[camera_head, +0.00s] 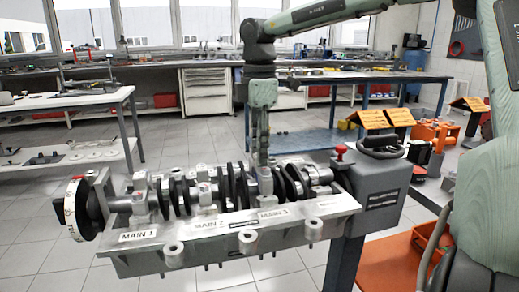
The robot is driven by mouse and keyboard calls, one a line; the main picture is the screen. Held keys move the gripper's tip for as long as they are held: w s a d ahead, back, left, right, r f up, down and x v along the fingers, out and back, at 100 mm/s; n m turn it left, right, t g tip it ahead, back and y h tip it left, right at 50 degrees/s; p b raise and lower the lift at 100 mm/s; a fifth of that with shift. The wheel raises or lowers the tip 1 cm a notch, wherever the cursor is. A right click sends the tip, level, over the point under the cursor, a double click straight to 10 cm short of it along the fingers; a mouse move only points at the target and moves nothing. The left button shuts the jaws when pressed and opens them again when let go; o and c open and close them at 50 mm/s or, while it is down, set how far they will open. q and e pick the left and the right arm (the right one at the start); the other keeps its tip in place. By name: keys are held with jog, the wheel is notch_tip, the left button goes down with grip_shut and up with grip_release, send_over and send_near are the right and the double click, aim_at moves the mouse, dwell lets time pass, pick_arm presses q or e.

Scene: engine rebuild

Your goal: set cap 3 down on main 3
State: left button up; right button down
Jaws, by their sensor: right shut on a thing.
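The engine block (230,243) lies on its stand with the crankshaft (180,192) along its top. Labels MAIN 1 (138,236), MAIN 2 (208,226) and MAIN 3 (273,214) mark its near edge. My right gripper (264,160) points straight down over the crankshaft behind the MAIN 3 label, shut on a small grey piece, cap 3 (266,182). The cap is at the main 3 journal; I cannot tell whether it touches its seat. Similar grey caps stand at main 1 (140,184) and main 2 (204,190). My left gripper is out of view.
A dial wheel (76,208) is on the block's left end. A grey stand head (377,190) with a red knob (340,149) is at its right. A white table (95,101) is at left; workbenches line the back.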

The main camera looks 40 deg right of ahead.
jog(key=shift+f+b, duration=0.55)
jog(key=shift+f, duration=0.1)
jog(key=c, duration=1.5)
grip_release()
jog(key=shift+r, duration=0.15)
jog(key=shift+r+p, duration=0.8)
jog(key=shift+r, duration=0.55)
jog(key=o, duration=0.6)
